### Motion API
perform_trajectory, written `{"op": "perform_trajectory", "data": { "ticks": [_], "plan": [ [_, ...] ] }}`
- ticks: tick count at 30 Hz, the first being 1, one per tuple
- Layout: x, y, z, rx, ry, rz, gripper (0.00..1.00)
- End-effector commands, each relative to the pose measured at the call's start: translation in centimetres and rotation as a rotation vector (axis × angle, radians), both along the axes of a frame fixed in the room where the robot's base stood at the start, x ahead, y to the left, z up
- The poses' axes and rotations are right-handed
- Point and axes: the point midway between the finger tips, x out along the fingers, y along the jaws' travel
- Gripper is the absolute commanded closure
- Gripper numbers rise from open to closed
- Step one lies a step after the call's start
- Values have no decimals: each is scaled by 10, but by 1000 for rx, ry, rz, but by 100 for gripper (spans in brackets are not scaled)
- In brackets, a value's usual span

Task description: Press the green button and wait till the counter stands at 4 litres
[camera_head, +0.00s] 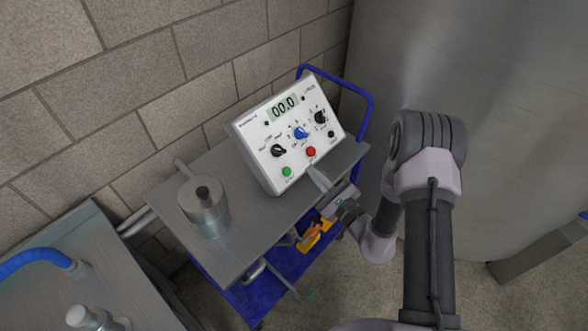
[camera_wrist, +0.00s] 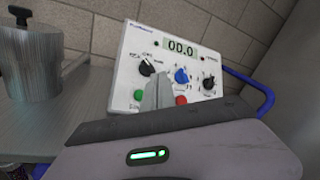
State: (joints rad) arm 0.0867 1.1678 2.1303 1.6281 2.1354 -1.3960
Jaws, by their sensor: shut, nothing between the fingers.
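The white control box (camera_head: 260,145) stands on a grey cart top, its sloped face towards me. Its counter (camera_head: 283,107) reads 00.0, and the same reading shows in the wrist view (camera_wrist: 181,44). The green button (camera_head: 287,171) is at the lower left of the face; in the wrist view it (camera_wrist: 139,94) is just left of my fingers. The red button (camera_head: 311,152) is to its right. My gripper (camera_head: 313,170) is shut and empty, its tips in front of the lower face, between the two buttons in the picture. I cannot tell whether the tips touch the box.
A metal pot with a black knob (camera_head: 204,200) stands on the cart top (camera_head: 247,221), left of the box. The face has black knobs (camera_head: 278,151) and a blue knob (camera_head: 301,132). A blue handle (camera_head: 367,98) rises behind. A large grey surface (camera_head: 500,60) fills the right.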

Motion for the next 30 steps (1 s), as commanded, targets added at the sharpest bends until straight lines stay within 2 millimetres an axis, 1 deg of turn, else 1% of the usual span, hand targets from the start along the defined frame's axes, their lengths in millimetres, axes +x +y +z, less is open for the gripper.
{"op": "perform_trajectory", "data": {
  "ticks": [8,11,14,25,30],
  "plan": [
    [0,0,0,0,0,-1,100],
    [2,2,-3,0,0,1,100],
    [7,9,-11,0,0,1,100],
    [31,41,-49,1,-1,2,100],
    [38,49,-58,-1,-1,1,100]
  ]
}}
